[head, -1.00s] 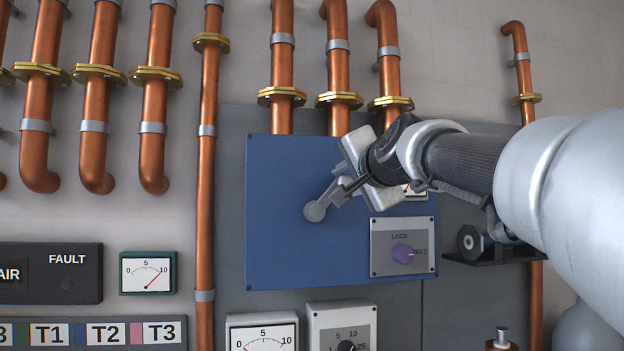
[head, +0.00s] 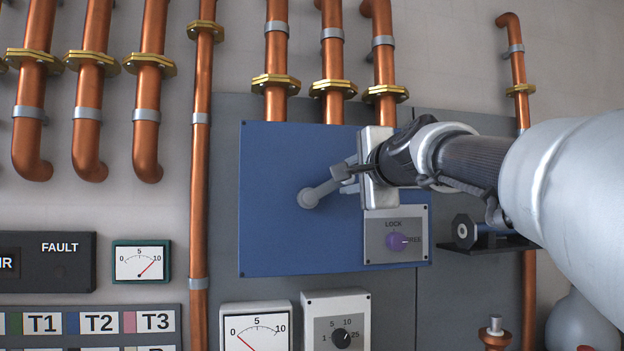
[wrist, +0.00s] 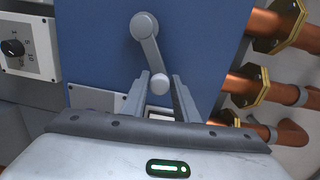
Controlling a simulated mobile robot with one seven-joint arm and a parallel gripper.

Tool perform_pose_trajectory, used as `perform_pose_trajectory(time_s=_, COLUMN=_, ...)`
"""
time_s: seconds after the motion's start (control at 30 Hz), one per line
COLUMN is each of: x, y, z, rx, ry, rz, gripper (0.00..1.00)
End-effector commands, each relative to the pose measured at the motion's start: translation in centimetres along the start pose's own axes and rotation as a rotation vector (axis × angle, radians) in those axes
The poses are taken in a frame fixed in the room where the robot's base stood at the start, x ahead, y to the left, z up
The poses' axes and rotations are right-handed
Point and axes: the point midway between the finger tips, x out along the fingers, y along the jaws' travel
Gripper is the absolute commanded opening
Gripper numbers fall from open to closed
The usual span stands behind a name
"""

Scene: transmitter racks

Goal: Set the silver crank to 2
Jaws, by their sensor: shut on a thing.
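The silver crank (head: 317,193) is mounted on the blue panel (head: 270,240). Its hub is at the left and its arm points right and slightly up to the handle, held at my gripper (head: 350,172). In the wrist view the crank (wrist: 151,48) runs from its round hub down to the handle knob, which sits between the two fingers of my gripper (wrist: 160,88). The gripper is shut on the handle. Any scale numbers around the crank are not visible; part of the panel is hidden behind my gripper.
A LOCK/FREE plate with a purple knob (head: 397,242) sits just below my gripper, its pointer toward FREE. Copper pipes (head: 333,60) run above the panel. Meters and a selector dial (head: 341,339) are below. A black bracket (head: 470,235) stands out at the right.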

Motion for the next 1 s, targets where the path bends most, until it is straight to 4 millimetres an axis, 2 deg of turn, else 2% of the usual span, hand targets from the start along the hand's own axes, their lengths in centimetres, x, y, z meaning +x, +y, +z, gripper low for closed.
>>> perform_pose_trajectory(time_s=0.03, x=0.2, y=0.4, z=0.7, rx=0.008, ry=-0.016, rz=0.009, gripper=0.0)
perform_pose_trajectory(time_s=0.2, x=0.2, y=0.5, z=0.7, rx=0.007, ry=-0.016, rz=0.011, gripper=0.0)
perform_pose_trajectory(time_s=0.23, x=0.2, y=0.5, z=0.7, rx=0.007, ry=-0.015, rz=0.011, gripper=0.3)
perform_pose_trajectory(time_s=0.3, x=0.2, y=0.5, z=0.6, rx=0.006, ry=-0.014, rz=0.011, gripper=0.4)
perform_pose_trajectory(time_s=0.67, x=-0.4, y=0.2, z=0.2, rx=0.001, ry=-0.004, rz=0.004, gripper=0.4)
perform_pose_trajectory(time_s=0.83, x=-3.0, y=0.2, z=0.1, rx=0.002, ry=-0.002, rz=0.002, gripper=0.4)
perform_pose_trajectory(time_s=1.0, x=-7.2, y=0.0, z=0.1, rx=0.002, ry=-0.003, rz=0.001, gripper=0.4)
